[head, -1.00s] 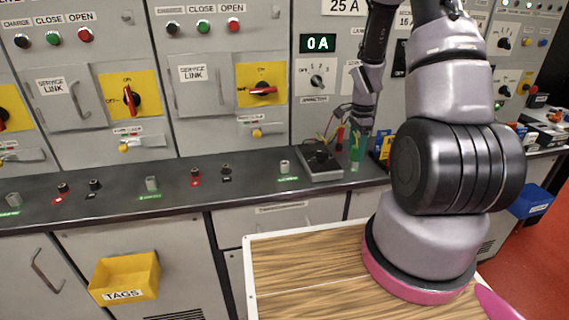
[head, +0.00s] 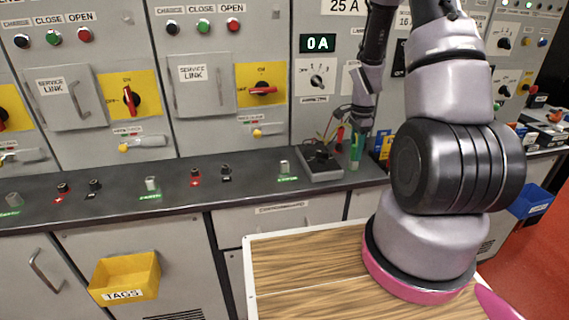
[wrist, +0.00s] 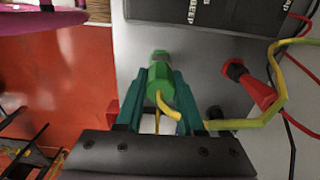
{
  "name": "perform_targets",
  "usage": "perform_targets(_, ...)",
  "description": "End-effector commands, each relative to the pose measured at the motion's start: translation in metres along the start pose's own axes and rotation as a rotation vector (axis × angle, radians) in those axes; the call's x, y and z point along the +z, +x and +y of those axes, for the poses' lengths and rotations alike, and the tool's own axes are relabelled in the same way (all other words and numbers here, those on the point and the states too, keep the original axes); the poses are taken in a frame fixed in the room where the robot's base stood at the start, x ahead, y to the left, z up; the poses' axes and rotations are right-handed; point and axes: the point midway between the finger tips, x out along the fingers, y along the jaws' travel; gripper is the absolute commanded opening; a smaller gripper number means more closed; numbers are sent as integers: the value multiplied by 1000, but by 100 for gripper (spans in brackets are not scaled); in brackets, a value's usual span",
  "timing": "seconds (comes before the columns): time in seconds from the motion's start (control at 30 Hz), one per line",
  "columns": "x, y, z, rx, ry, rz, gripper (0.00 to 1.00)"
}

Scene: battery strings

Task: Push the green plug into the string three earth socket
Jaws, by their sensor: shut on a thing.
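My gripper (wrist: 160,105) is shut on the green plug (wrist: 163,80), with a finger on each side of it and a yellow lead coming from its near end. In the head view the plug (head: 356,148) is at the right end of the dark bench ledge, beside the black instrument box. Pale sockets with green labels stand along the ledge: one left of the box (head: 285,168), one in the middle (head: 151,185) and one at the far left (head: 14,201). The label wording is too small to read, so I cannot tell which is string three earth.
The black instrument box (head: 320,160) has leads rising from it. A red plug (wrist: 255,85) is right of my gripper in the wrist view. Red and black terminals (head: 195,176) stand between the sockets. A yellow tags bin (head: 125,277) hangs below; the ledge between terminals is clear.

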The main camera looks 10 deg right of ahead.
Motion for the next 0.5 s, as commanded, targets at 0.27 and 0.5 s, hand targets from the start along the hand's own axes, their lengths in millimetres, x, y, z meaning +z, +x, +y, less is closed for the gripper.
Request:
perform_targets(0.27,0,-8,0,-1,-1,1,0)
perform_targets(0.5,0,-14,0,-1,-1,1,0)
